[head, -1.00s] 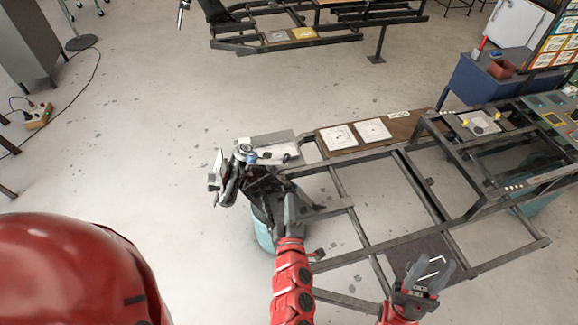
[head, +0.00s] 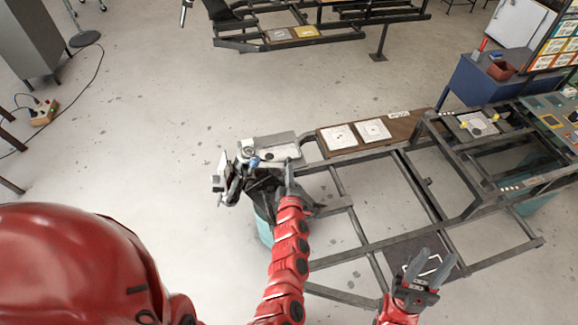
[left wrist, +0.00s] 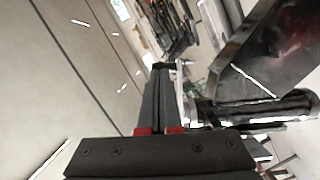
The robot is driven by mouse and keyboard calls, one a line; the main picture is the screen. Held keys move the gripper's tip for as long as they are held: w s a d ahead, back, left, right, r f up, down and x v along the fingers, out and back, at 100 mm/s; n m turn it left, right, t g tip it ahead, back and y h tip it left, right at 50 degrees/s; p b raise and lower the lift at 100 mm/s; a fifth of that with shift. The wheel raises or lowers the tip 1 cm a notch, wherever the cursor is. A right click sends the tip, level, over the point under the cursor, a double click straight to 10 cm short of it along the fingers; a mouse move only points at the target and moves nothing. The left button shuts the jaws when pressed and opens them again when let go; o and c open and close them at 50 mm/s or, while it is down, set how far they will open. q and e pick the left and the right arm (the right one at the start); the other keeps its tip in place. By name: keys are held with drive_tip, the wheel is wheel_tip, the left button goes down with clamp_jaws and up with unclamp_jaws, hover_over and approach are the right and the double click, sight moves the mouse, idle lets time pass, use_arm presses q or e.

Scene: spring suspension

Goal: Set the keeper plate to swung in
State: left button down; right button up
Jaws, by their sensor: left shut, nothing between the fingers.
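The spring suspension assembly (head: 238,184) stands at the left end of the dark metal frame in the head view. A pale flat plate (head: 285,152) lies across its top, with a round cap (head: 247,146) and a small blue part (head: 254,162) at its left. I cannot tell for certain which piece is the keeper plate. My left gripper (head: 289,166) is shut and empty, at the plate's front right edge; contact is unclear. In the left wrist view its closed fingers (left wrist: 163,95) point past dark metal parts (left wrist: 262,100).
A brown board (head: 352,141) with two white cards lies on the frame to the right of the assembly. Dark frame rails (head: 420,190) run below and between my arms. A blue cabinet (head: 480,82) stands at the back right.

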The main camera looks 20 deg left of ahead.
use_arm(q)
drive_tip(key=shift+w+a, duration=0.2)
drive_tip(key=shift+w, duration=0.2)
